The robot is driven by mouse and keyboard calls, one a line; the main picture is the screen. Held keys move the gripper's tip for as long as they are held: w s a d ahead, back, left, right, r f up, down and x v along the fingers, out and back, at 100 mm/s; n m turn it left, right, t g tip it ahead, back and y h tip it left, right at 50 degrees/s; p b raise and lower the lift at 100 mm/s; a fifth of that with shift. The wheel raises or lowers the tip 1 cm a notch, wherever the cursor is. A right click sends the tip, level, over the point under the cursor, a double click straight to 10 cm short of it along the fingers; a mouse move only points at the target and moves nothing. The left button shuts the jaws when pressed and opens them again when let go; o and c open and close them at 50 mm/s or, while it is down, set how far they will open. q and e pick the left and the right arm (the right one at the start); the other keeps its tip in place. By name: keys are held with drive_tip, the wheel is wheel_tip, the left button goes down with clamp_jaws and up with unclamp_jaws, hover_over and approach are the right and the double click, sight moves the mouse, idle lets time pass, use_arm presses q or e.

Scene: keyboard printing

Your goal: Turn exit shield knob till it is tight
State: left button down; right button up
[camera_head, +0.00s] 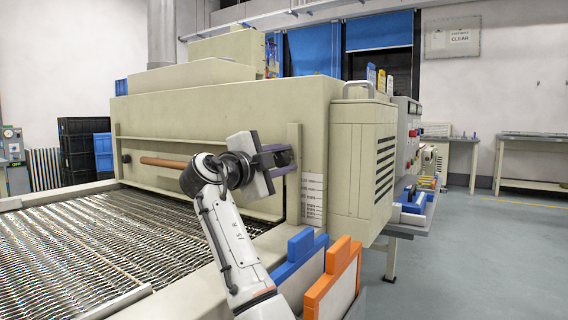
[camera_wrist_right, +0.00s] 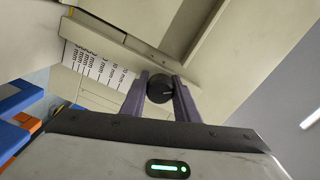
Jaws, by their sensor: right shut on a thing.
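The exit shield knob (camera_wrist_right: 160,88) is a small, round, black knob with a light mark on its face. In the right wrist view it sits between the two purple-grey fingers of my right gripper (camera_wrist_right: 160,97), which is shut on it. The exit shield (camera_head: 215,172) is the long beige panel above the conveyor, partly covered by my right arm. My left gripper is not in view.
A wire mesh conveyor (camera_head: 90,245) runs out below the shield. A brown rod (camera_head: 163,162) shows left of my wrist. Blue (camera_head: 299,255) and orange (camera_head: 334,275) panels stand close by at the front right. A beige cabinet (camera_head: 361,165) juts out to the right.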

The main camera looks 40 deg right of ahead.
drive_tip(key=m, duration=0.2)
drive_tip(key=shift+f+m+b, duration=0.15)
drive_tip(key=shift+m+b, duration=0.15)
drive_tip(key=shift+m, duration=1)
drive_tip(key=m, duration=0.2)
drive_tip(key=shift+m+b, duration=0.3)
drive_tip(key=shift+b, duration=0.05)
drive_tip(key=shift+m, duration=1)
drive_tip(key=shift+c, duration=0.2)
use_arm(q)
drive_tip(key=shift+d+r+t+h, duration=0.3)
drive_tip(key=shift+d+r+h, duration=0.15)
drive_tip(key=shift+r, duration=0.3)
use_arm(e)
drive_tip(key=shift+o, duration=0.2)
drive_tip(key=o, duration=1)
drive_tip(key=shift+o, duration=0.2)
